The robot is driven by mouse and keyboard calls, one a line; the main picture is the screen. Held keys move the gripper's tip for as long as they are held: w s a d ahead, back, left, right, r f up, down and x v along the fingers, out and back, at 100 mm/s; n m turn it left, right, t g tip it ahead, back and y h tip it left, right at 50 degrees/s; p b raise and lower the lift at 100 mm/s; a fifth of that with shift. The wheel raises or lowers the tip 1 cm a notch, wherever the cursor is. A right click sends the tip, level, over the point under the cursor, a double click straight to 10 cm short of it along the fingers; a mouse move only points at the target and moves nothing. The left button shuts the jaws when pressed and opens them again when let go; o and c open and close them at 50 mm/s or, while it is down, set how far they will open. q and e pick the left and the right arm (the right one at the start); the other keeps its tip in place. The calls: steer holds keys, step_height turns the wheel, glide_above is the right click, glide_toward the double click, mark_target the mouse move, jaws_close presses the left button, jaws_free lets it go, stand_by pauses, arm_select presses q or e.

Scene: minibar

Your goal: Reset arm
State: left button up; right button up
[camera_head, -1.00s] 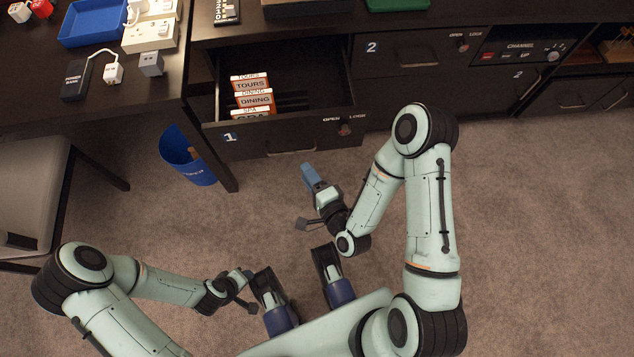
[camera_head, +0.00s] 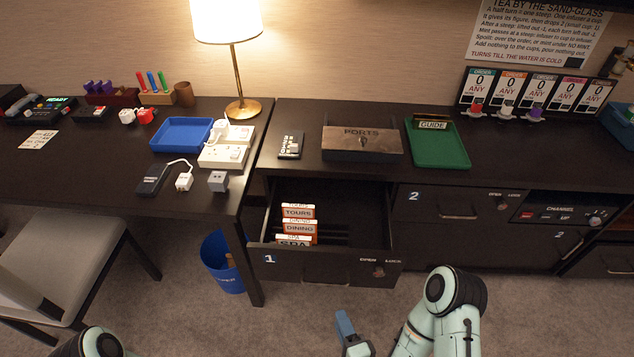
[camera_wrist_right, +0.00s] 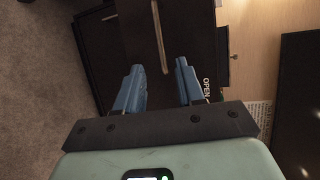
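My right gripper (camera_head: 345,328) shows at the bottom of the head view, in front of the open drawer 1 (camera_head: 322,268). In the right wrist view its two blue fingers (camera_wrist_right: 158,88) stand apart with nothing between them. A dark front with a long handle (camera_wrist_right: 160,38) and the word OPEN lies beyond the fingers. My left arm shows only as a rounded joint at the bottom left of the head view; the left gripper is out of view.
The open drawer holds cards (camera_head: 299,228) marked TOURS, DINING and SPA. A blue bin (camera_head: 222,262) stands below the desk, a chair (camera_head: 60,265) to its left. A blue tray (camera_head: 180,134), a lamp (camera_head: 238,60), a PORTS box (camera_head: 361,152) and a green tray (camera_head: 437,143) stand on top.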

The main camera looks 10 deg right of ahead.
steer(key=s+f+n+g, duration=0.5)
steer(key=f+n+g, duration=0.2)
steer(key=f, duration=0.4)
steer(key=s+f+n+g+y, duration=0.1)
steer(key=s+f+n+g, duration=0.45)
steer(key=s+g, duration=0.4)
arm_select(q)
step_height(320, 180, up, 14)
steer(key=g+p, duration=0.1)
steer(key=p, duration=1.3)
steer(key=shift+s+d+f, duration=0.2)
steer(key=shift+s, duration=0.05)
arm_select(e)
steer(key=s+r, duration=0.3)
steer(key=r, duration=1.1)
steer(key=shift+a+n+y, duration=0.3)
steer(key=shift+a+n, duration=0.15)
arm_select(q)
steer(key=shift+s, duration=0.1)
arm_select(e)
steer(key=shift+s, duration=0.1)
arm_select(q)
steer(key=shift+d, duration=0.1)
